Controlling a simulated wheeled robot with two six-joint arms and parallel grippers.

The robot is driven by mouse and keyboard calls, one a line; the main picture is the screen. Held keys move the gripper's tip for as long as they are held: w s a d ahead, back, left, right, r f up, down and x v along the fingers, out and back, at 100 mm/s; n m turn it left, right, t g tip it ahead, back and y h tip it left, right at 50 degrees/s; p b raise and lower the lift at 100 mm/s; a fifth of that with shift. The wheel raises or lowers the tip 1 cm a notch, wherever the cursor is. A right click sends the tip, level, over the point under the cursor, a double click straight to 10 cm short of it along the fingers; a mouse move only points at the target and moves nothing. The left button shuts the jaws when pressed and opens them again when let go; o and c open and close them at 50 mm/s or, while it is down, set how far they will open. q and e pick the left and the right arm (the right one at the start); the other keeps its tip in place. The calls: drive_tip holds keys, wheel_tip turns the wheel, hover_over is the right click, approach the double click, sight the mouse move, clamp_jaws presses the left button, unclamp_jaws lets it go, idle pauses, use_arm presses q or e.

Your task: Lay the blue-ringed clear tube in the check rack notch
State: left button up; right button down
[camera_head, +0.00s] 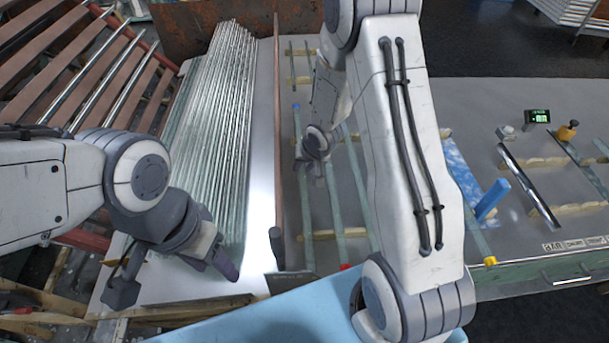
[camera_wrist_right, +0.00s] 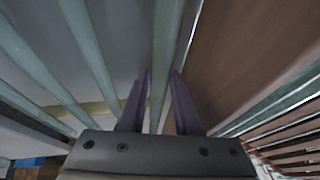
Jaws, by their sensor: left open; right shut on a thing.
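A long greenish clear tube (camera_head: 305,212) with a blue mark at its far end (camera_head: 296,107) lies lengthwise left of centre in the head view. My right gripper (camera_head: 308,168) points down over it. The right wrist view shows my right gripper (camera_wrist_right: 155,95) shut on a clear tube (camera_wrist_right: 166,50), which runs between its fingers; no ring shows there. My left gripper (camera_head: 178,282) is open and empty over the pale sheet at the lower left. On the right, wooden notched strips (camera_head: 537,162) carry a shiny tube (camera_head: 522,180); I cannot tell which notch is the check rack's.
A stack of clear tubes (camera_head: 215,110) lies left of a brown upright divider (camera_head: 278,130). A red-tipped tube (camera_head: 335,215) lies nearby. A blue block (camera_head: 490,200), a small display (camera_head: 537,116) and a yellow-topped piece (camera_head: 567,130) stand on the right. My right arm hides the middle.

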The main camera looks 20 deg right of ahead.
sight(304, 173)
use_arm(q)
drive_tip(key=shift+f, duration=0.45)
use_arm(e)
drive_tip(key=shift+f, duration=1.1)
drive_tip(key=shift+f+b, duration=0.5)
drive_tip(key=shift+f, duration=0.1)
use_arm(q)
drive_tip(key=shift+f, duration=0.4)
use_arm(e)
drive_tip(key=c, duration=0.6)
unclamp_jaws()
drive_tip(key=shift+r, duration=0.1)
